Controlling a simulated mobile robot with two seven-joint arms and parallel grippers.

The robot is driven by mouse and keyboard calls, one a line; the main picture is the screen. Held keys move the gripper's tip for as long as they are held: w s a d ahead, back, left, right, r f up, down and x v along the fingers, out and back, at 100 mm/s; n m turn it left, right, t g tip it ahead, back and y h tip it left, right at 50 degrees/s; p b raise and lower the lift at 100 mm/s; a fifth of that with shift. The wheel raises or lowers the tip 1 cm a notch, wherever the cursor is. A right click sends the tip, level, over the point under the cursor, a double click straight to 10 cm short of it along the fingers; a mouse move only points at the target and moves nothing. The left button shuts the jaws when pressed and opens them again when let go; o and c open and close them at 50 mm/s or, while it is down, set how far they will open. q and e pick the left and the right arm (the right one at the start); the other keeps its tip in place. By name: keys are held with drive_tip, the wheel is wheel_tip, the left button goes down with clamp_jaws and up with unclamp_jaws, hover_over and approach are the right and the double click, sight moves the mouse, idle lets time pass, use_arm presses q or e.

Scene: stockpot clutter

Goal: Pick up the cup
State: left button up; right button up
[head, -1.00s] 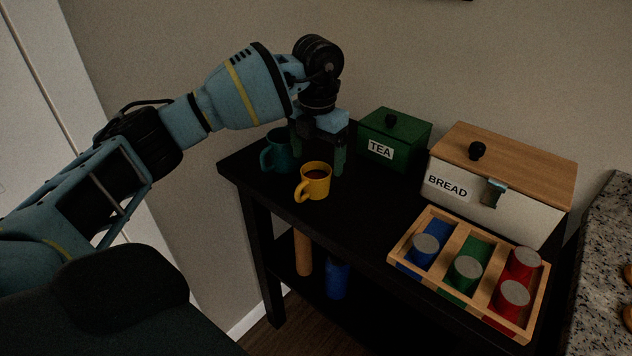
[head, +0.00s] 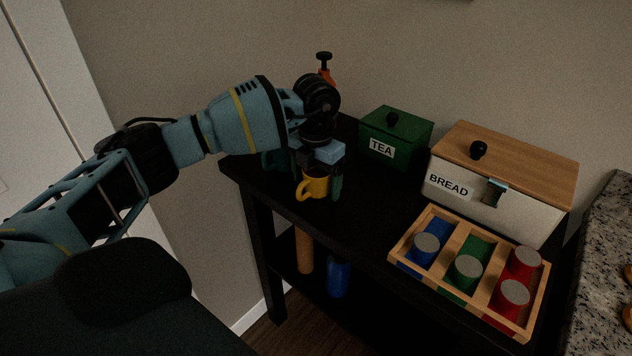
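The yellow cup (head: 315,187) stands upright on the black table (head: 365,208), its handle towards the lower left. My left gripper (head: 318,182) points down over it, with its teal fingers apart, one on each side of the cup. The gripper body hides the cup's rim. I cannot tell whether a finger touches the cup; a small gap seems to show on the right. A teal mug (head: 270,160) stands just behind and left, mostly hidden by my arm and gripper. My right gripper is not in view.
A green TEA box (head: 408,150) and a white BREAD box (head: 520,210) with a wooden lid stand along the wall. A wooden tray (head: 541,300) holds blue, green and red cans at the right. An orange, black-topped object (head: 325,72) stands behind my gripper.

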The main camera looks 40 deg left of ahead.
use_arm(q)
drive_tip(key=c, duration=1.1)
drive_tip(key=shift+r, duration=0.2)
drive_tip(key=shift+c, duration=0.2)
drive_tip(key=shift+r, duration=1.35)
drive_tip(key=shift+s+d+r, duration=0.1)
drive_tip(key=shift+r, duration=0.15)
drive_tip(key=s+d+r, duration=0.1)
drive_tip(key=s+d, duration=0.9)
drive_tip(key=s, duration=0.2)
drive_tip(key=shift+r, duration=0.2)
